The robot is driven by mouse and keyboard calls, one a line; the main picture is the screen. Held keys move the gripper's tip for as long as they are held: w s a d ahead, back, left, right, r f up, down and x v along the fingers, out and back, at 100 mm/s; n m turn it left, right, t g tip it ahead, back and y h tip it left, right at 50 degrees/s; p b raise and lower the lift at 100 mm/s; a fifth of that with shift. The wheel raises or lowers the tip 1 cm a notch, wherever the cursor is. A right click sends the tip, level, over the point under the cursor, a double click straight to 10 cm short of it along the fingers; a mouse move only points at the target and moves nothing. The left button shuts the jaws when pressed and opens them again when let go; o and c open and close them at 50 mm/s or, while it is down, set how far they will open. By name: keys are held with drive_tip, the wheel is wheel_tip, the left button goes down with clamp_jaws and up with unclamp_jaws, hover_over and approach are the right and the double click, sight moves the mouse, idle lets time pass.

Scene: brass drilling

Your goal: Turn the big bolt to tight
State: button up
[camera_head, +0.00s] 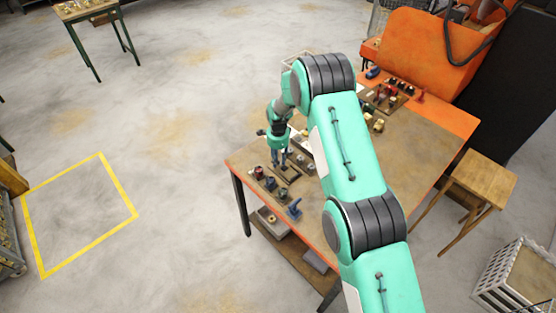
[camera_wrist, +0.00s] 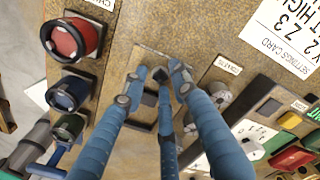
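My gripper (camera_head: 279,163) points down over the near left part of the workbench, at a dark flat plate (camera_head: 286,174). In the wrist view its blue fingers (camera_wrist: 159,74) are spread apart, with tips over the tan-brown plate (camera_wrist: 148,55). A small dark block (camera_wrist: 150,98) shows between the fingers, partly covered by them. I cannot tell whether it is the big bolt's head, and no bolt is plainly seen elsewhere. I cannot tell whether the fingertips touch anything.
Left of the plate in the wrist view stand a red knob (camera_wrist: 68,40), a blue knob (camera_wrist: 68,93) and a dark green knob (camera_wrist: 69,128). Grey round parts (camera_wrist: 221,95) and a settings card (camera_wrist: 285,35) lie to the right. The workbench (camera_head: 440,125) holds several other small parts.

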clamp_jaws()
drive_tip(key=shift+m+b, duration=0.4)
drive_tip(key=shift+m, duration=0.1)
drive_tip(key=shift+m+b, duration=0.85)
drive_tip(key=shift+m, duration=0.35)
drive_tip(key=shift+m+b, duration=0.65)
drive_tip(key=shift+m, duration=0.75)
unclamp_jaws()
